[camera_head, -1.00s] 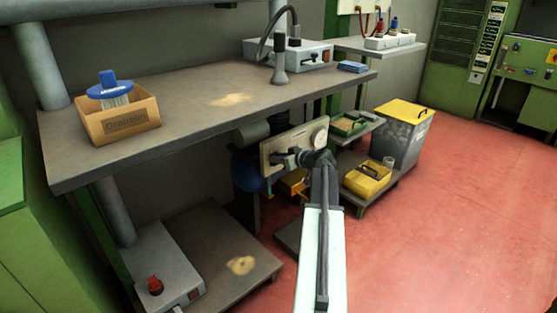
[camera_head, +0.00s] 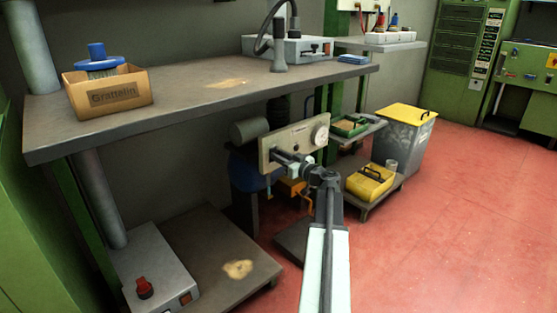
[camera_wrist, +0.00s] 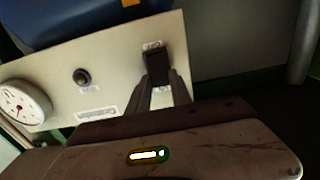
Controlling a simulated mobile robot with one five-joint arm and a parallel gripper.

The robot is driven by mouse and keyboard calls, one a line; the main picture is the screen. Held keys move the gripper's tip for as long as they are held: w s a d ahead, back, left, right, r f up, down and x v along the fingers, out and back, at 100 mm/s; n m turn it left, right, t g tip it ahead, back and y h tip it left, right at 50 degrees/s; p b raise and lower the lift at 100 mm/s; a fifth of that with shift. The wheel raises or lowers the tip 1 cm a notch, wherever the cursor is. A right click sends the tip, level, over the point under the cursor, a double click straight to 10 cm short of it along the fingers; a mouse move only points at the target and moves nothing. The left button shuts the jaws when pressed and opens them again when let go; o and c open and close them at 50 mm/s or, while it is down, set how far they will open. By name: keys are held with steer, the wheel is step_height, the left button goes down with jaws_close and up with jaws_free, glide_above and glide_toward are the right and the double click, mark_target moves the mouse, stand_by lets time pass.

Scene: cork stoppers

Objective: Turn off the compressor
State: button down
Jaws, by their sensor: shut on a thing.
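The compressor (camera_head: 243,172) stands under the bench, with a blue tank and a beige control panel (camera_head: 307,131). The panel has a round white gauge (camera_head: 320,135). In the wrist view the panel (camera_wrist: 113,72) fills the upper left, with the gauge (camera_wrist: 20,106) at its left, a round black knob (camera_wrist: 81,77) and a black switch (camera_wrist: 156,62) at its right. My gripper (camera_wrist: 163,88) is shut on the black switch, its dark fingers at the switch's lower part. In the head view my gripper (camera_head: 277,159) is at the panel's lower left; the switch is hidden there.
The workbench (camera_head: 190,108) overhangs the compressor. A low shelf (camera_head: 215,255) with a grey box (camera_head: 150,265) bearing a red knob lies at lower left. A yellow toolbox (camera_head: 370,182) and a yellow-lidded bin (camera_head: 408,135) stand to the right. Red floor is free at right.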

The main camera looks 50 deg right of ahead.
steer(key=c, duration=1.2)
jaws_free()
steer(key=shift+o, duration=0.2)
steer(key=s, duration=0.7)
steer(key=shift+s+a, duration=0.35)
steer(key=shift+s, duration=0.05)
